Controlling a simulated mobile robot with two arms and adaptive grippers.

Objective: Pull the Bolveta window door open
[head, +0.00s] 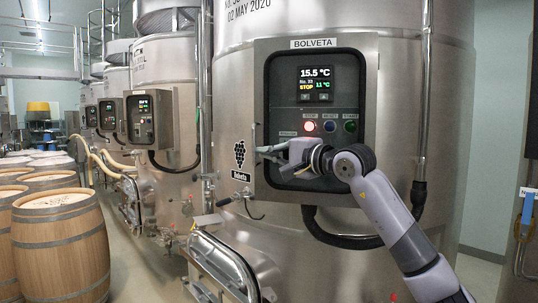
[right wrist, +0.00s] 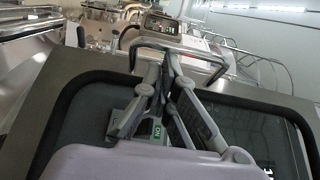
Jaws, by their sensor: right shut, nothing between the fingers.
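The Bolveta window door (head: 370,62) is a grey metal frame around a dark rounded window on the big steel vat. It looks flat against its box; I see no clear gap. Its bar handle (head: 254,135) is on the left edge, and it also shows as a metal loop (right wrist: 190,46) in the right wrist view. My right gripper (head: 262,150) reaches across the window from the right. Its fingers are shut and empty, with the tips (right wrist: 167,58) at the handle loop; contact is unclear. My arm hides the window's lower part. My left gripper is out of view.
Behind the window are a lit display (head: 315,84) and several round buttons (head: 330,126). A pipe with a valve (head: 240,198) sits below the door's left side. Wooden barrels (head: 60,240) stand at left. A vertical pipe (head: 425,90) runs right of the door.

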